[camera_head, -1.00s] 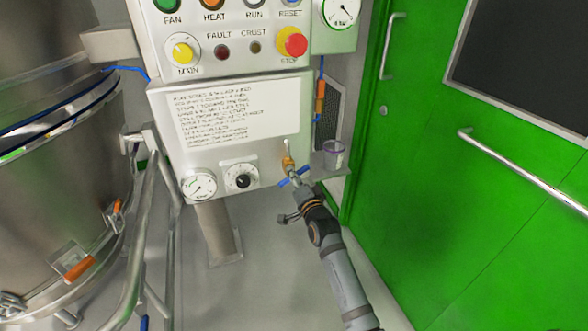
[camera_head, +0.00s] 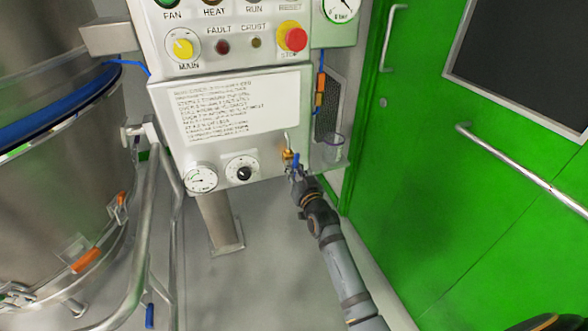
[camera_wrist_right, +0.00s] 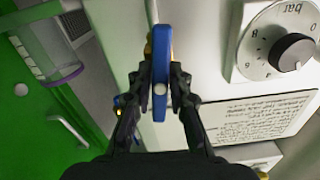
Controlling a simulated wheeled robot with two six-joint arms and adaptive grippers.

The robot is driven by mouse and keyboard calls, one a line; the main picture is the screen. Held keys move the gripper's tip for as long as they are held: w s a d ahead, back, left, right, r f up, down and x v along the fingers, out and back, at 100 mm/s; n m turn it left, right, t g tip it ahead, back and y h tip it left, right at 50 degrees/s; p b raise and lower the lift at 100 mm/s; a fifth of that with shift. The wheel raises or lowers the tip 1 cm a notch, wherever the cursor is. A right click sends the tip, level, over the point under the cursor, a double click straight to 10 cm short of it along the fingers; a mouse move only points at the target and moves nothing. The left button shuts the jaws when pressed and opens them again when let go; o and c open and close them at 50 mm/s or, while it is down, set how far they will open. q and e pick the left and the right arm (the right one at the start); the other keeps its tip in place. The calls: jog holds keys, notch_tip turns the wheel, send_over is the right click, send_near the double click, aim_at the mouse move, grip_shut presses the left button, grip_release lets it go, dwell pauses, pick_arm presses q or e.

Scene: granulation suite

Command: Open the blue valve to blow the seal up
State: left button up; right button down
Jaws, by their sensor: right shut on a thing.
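The blue valve handle (camera_head: 297,160) is on the lower right of the grey panel, by a brass fitting (camera_head: 287,154). It stands near upright in the head view. My right gripper (camera_head: 296,174) is shut on it. In the right wrist view the handle (camera_wrist_right: 162,45) runs between the two dark fingers (camera_wrist_right: 160,88), which press on its sides. The seal (camera_head: 60,110) is a broad blue band around the steel vessel (camera_head: 60,180) at the left. My left gripper is not in view.
A pressure gauge (camera_head: 201,178) and a black regulator knob (camera_head: 243,174) sit left of the valve. A clear cup (camera_head: 333,148) stands on a bracket at its right. A green door (camera_head: 430,200) with bar handles is close on the right. A rail (camera_head: 145,220) stands before the vessel.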

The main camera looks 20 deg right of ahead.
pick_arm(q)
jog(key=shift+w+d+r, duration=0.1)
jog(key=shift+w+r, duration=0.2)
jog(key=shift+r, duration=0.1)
pick_arm(e)
jog(key=shift+f+n, duration=0.15)
jog(key=shift+n, duration=0.85)
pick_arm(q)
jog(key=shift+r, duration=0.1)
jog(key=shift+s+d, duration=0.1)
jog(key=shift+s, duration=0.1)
pick_arm(e)
jog(key=c, duration=1.2)
grip_release()
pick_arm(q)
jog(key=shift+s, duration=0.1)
pick_arm(e)
jog(key=s, duration=1.2)
jog(key=shift+d, duration=0.2)
